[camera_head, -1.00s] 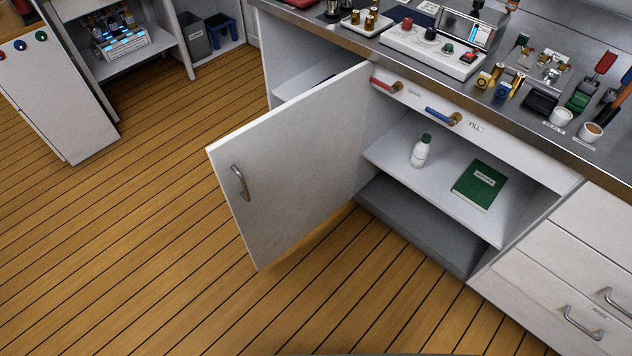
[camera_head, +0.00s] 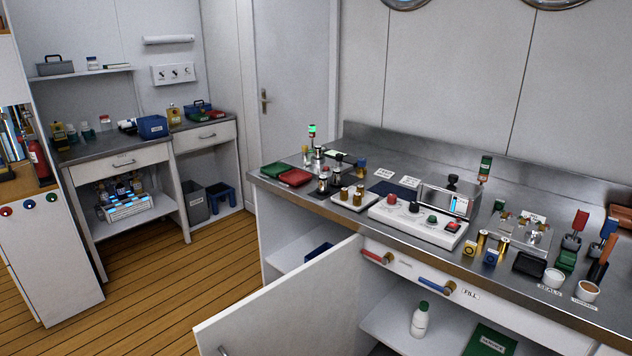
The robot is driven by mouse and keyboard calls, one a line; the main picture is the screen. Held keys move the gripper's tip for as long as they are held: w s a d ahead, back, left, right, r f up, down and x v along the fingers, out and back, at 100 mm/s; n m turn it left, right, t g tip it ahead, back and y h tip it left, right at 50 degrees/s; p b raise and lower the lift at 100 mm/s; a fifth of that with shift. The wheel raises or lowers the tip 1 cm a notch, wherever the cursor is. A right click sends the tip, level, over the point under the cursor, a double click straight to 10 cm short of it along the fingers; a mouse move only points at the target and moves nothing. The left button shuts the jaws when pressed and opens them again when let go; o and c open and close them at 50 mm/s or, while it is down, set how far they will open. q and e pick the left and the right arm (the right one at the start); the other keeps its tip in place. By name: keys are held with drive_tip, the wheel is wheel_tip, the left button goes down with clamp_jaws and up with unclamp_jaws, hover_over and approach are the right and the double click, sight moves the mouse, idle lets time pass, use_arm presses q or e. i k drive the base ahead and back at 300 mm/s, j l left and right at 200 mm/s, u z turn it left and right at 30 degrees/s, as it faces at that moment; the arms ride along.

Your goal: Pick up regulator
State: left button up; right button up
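No piece in the head view is clearly labelled as the regulator, and I cannot tell which one it is. Small fittings stand on the steel counter (camera_head: 390,245). A dark metal fitting (camera_head: 324,184) stands left of that tray. Neither of my grippers is in view.
A cabinet door (camera_head: 290,310) stands open into the floor space below the counter. Inside are a white bottle (camera_head: 420,320) and a green book (camera_head: 490,342). Cups, one white (camera_head: 553,278), and red and blue handled tools crowd the counter's right end. The wooden floor (camera_head: 170,285) at left is clear.

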sight(318, 149)
drive_tip(key=i+j+u, duration=0.3)
drive_tip(key=j+u, duration=0.15)
drive_tip(key=j, duration=0.35)
drive_tip(key=i+j+u, duration=0.45)
drive_tip(key=j, duration=0.25)
drive_tip(key=i+j+u, duration=0.45)
drive_tip(key=i+z, duration=0.3)
drive_tip(key=i, duration=0.15)
drive_tip(key=i+j+z, duration=0.3)
drive_tip(key=i, duration=0.15)
drive_tip(key=i+j+z, duration=0.3)
drive_tip(key=i+l+z, duration=0.15)
drive_tip(key=z, duration=0.3)
drive_tip(key=i+z, duration=0.65)
drive_tip(key=z, duration=0.2)
drive_tip(key=i+j+z, duration=0.1)
drive_tip(key=i+z, duration=0.15)
drive_tip(key=z, duration=0.2)
